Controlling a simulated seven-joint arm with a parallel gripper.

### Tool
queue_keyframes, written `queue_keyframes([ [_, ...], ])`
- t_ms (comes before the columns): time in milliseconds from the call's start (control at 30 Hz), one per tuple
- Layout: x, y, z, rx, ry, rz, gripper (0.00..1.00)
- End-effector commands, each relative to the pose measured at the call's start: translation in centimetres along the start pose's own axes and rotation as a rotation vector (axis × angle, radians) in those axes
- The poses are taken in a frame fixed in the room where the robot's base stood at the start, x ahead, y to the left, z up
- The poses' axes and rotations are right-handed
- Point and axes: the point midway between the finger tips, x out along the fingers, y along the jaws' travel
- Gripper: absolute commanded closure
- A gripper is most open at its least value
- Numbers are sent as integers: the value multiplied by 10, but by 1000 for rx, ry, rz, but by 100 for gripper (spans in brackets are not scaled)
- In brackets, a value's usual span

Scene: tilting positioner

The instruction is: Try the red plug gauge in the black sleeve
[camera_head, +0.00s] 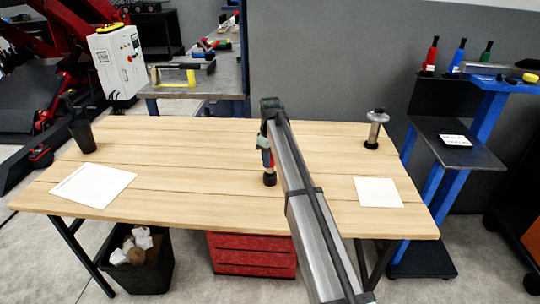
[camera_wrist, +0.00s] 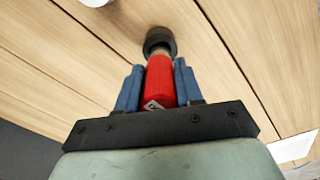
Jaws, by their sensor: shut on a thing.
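The red plug gauge (camera_wrist: 160,82) is between the blue fingers of my gripper (camera_wrist: 158,88), which is shut on it. In the head view my gripper (camera_head: 267,152) is over the middle of the table, and a little of the red gauge (camera_head: 267,159) shows. The black sleeve (camera_head: 270,180) is at the gauge's lower end on the table. In the wrist view the sleeve (camera_wrist: 159,38) shows as a dark ring just beyond the gauge's tan-looking end. I cannot tell whether that end is inside the bore or just above it.
A metal spool-shaped piece (camera_head: 376,128) with a black base stands at the table's back right. A black cup (camera_head: 82,135) stands at the left. White sheets lie at left (camera_head: 92,185) and right (camera_head: 378,192). The wooden table (camera_head: 190,165) is otherwise largely clear.

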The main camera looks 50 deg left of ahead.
Motion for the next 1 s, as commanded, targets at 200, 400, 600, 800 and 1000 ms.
queue_keyframes([
  [200,2,0,0,0,0,0,100],
  [400,2,0,0,0,0,0,100],
  [600,2,0,0,0,0,0,100],
  [800,6,0,0,0,0,0,100],
  [1000,8,0,0,0,0,0,100],
])
